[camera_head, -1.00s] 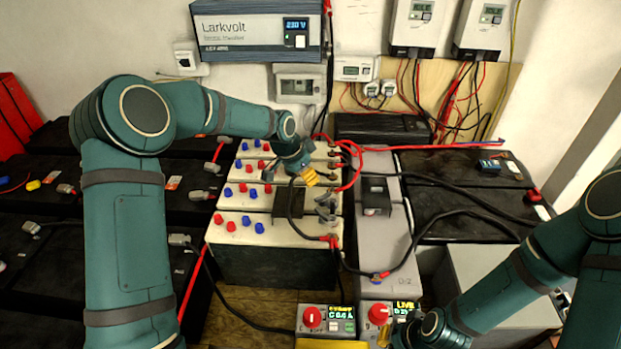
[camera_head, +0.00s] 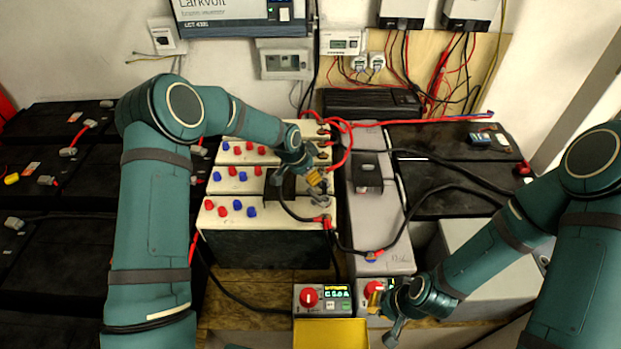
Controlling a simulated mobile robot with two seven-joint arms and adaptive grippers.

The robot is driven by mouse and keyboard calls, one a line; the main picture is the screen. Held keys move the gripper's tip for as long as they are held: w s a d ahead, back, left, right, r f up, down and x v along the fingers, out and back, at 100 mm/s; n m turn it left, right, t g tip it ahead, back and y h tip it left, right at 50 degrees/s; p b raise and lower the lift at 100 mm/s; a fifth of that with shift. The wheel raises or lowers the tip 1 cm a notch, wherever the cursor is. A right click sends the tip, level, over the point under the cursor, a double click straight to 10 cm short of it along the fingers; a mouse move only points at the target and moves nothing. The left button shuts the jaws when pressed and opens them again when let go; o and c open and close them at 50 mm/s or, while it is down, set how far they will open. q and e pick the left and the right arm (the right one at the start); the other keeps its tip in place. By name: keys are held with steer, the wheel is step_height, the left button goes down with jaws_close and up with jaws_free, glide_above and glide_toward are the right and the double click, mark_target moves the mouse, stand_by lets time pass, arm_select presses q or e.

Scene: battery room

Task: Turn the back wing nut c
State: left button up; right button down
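The white batteries (camera_head: 222,215) stand in the middle, with red and blue caps on top and terminals along their right edge. Red cables meet terminals at the back right corner (camera_head: 325,130); a wing nut there is too small to make out. My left gripper (camera_head: 319,190) points down over the right edge of the batteries, nearer than that back terminal. Its fingertips blend with the fittings, so its opening and any contact are unclear. My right gripper (camera_head: 390,320) is low in front of the grey battery, beside a red knob (camera_head: 373,288); its opening is unclear.
A long grey battery (camera_head: 385,228) stands right of the white ones. A control box (camera_head: 322,300) with a red knob and lit display is at the front. Black and red cables cross the right side. Black batteries (camera_head: 60,240) fill the left.

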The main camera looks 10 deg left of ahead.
arm_select(q)
steer(key=shift+x, duration=0.9)
steer(key=shift+r, duration=0.1)
jaws_close()
steer(key=shift+w+a+m+g+h+b, duration=0.15)
steer(key=shift+m+g+h+b, duration=0.35)
steer(key=shift+m, duration=0.8)
steer(key=shift+w+m+g+b, duration=0.1)
steer(key=shift+m+g+b, duration=0.3)
steer(key=shift+m, duration=0.75)
steer(key=shift+w+m+g+b, duration=0.1)
steer(key=shift+m+g+b, duration=0.25)
steer(key=shift+m, duration=0.8)
